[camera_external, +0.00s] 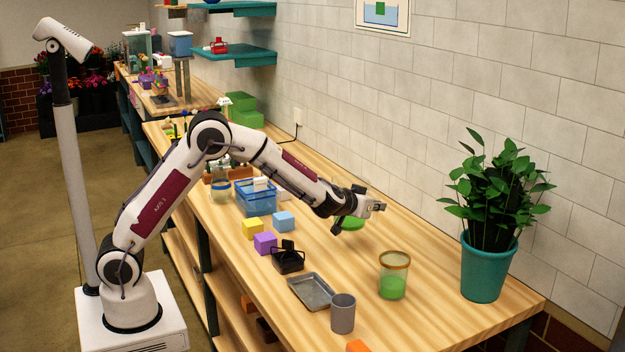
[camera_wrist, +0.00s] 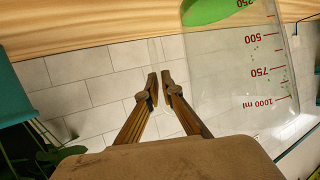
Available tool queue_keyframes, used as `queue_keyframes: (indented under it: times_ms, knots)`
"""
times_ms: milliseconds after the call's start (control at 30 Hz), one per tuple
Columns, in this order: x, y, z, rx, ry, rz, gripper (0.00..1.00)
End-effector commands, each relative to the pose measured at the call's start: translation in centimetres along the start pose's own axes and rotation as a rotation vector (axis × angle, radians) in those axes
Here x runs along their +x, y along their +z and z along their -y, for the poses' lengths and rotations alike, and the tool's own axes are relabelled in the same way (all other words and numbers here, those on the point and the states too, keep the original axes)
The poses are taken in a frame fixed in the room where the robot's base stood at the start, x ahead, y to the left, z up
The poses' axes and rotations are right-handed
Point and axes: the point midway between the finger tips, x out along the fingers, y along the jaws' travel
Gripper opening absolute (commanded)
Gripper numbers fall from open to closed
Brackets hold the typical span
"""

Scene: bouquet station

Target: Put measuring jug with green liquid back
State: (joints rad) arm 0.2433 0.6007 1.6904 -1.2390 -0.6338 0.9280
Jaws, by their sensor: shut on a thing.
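The clear measuring jug with green liquid shows large in the wrist view (camera_wrist: 240,60), with red marks up to 1000 ml and green liquid near its base. My gripper (camera_wrist: 164,84) is shut on a thin clear part of it, seemingly the handle. In the external view my gripper (camera_external: 372,206) is over the far side of the bench, and the jug's green liquid (camera_external: 352,223) shows just below it. The jug's clear walls are hard to see there. The wrist picture is upside down, and the jug looks roughly upright. I cannot tell if its base touches the bench.
A glass jar with green liquid (camera_external: 393,276), a grey cup (camera_external: 343,314), a metal tray (camera_external: 311,291) and a black caddy (camera_external: 288,260) stand nearer. A potted plant (camera_external: 482,265) is at right. Colored cubes (camera_external: 265,243) and a blue basket (camera_external: 255,198) stand left. The tiled wall is close behind.

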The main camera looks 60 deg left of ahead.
Motion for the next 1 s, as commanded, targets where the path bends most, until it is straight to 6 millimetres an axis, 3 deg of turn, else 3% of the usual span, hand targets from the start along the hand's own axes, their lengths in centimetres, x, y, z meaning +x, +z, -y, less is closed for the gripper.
queue_keyframes:
  times_ms: [200, 667, 1000]
  knots:
    - [0.9, 2.2, -0.1, 0.002, 0.001, -0.001, 0.00]
    - [1.1, 2.6, -0.1, 0.000, 0.000, -0.001, 0.00]
    - [2.3, 5.3, -0.3, 0.001, 0.000, 0.001, 0.00]
